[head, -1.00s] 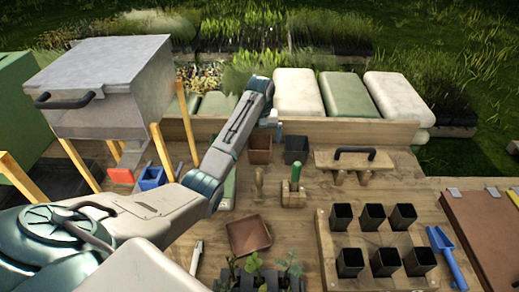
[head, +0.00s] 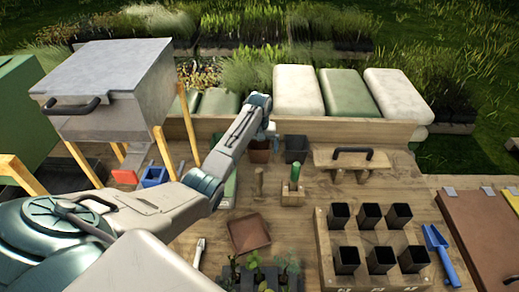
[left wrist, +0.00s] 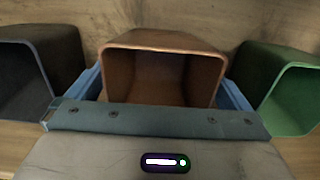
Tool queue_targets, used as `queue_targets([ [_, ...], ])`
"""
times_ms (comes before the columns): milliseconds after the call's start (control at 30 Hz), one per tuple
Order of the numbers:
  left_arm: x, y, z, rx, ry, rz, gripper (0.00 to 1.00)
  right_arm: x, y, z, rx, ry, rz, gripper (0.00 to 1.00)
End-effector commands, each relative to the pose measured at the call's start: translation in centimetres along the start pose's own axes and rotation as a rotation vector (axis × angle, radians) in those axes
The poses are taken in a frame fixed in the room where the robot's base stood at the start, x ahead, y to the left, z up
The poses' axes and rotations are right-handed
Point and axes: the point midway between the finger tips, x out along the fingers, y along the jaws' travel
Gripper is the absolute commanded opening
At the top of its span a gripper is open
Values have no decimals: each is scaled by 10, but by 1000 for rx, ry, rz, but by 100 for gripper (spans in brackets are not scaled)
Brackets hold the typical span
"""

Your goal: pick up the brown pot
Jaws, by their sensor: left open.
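The brown pot (head: 259,155) stands on the bench near the back board, partly hidden by my left gripper (head: 269,132) in the head view. In the left wrist view the brown pot (left wrist: 165,78) fills the middle, its square mouth facing the camera. My left gripper (left wrist: 165,92) is open, with one blue finger on each side of the pot. I cannot tell whether the fingers touch its walls. My right gripper is not in view.
A black pot (left wrist: 35,80) and a green pot (left wrist: 285,90) stand close on either side of the brown pot. A wooden float (head: 350,160), a wooden tray of several black pots (head: 368,216) and a brown square dish (head: 249,233) are on the bench.

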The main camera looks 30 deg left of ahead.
Motion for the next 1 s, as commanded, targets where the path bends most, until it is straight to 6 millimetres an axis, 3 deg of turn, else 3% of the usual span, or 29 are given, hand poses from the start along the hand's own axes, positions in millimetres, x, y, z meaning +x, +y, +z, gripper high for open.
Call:
queue_targets([
  [500,4,0,0,0,-1,0,100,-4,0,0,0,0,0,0],
  [533,4,0,0,0,-1,0,98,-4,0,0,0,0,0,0],
  [733,4,0,0,0,-1,0,59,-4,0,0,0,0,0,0],
  [1000,4,0,0,0,-1,0,58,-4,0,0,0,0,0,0],
])
